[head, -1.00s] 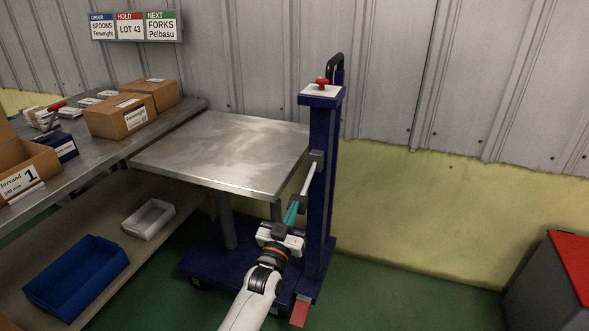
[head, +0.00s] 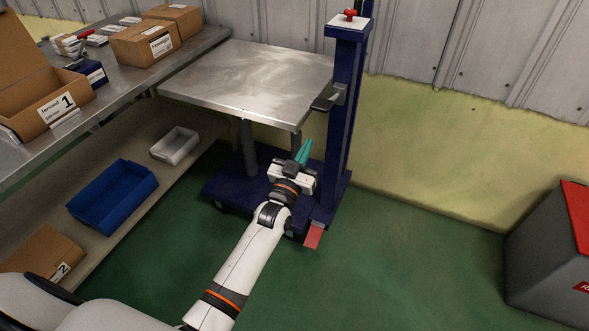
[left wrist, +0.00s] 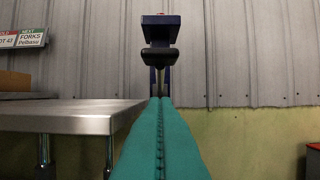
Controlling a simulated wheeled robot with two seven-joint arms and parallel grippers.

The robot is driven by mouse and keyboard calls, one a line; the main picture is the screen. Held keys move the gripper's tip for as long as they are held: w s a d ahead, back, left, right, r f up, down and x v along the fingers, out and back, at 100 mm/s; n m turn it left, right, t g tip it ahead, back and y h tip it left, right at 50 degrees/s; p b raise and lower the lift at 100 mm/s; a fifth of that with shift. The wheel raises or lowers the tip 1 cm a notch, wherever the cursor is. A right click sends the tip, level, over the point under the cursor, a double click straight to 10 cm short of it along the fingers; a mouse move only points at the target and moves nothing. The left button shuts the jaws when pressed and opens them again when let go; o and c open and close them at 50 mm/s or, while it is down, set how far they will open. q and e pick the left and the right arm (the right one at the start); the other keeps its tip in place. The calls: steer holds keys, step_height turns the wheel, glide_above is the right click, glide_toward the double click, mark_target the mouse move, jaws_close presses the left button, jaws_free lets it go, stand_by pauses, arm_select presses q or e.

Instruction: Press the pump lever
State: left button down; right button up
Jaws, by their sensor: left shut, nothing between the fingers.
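The pump lever (head: 323,103) is a short rod with a dark grip, on the side of the dark blue post (head: 345,125) of a lift table. It sticks out from a bracket beside the tabletop's right corner. In the left wrist view, its dark grip (left wrist: 159,57) shows in front of the post, above the fingertips. My left gripper (head: 304,150), with teal fingers, is shut and empty. It is below the lever and apart from it, also seen in the left wrist view (left wrist: 160,103). My right gripper is not in view.
The metal tabletop (head: 250,80) is bare. A red pedal (head: 313,236) sits low at the post's foot, and a red knob (head: 350,15) tops the post. A bench with cartons (head: 145,42) stands left. A grey bin (head: 550,250) stands right, with clear green floor between.

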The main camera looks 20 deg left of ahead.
arm_select(q)
steer(key=v, duration=0.6)
steer(key=shift+f, duration=0.15)
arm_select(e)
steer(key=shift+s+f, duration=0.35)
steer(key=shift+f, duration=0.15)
arm_select(q)
steer(key=shift+s, duration=0.1)
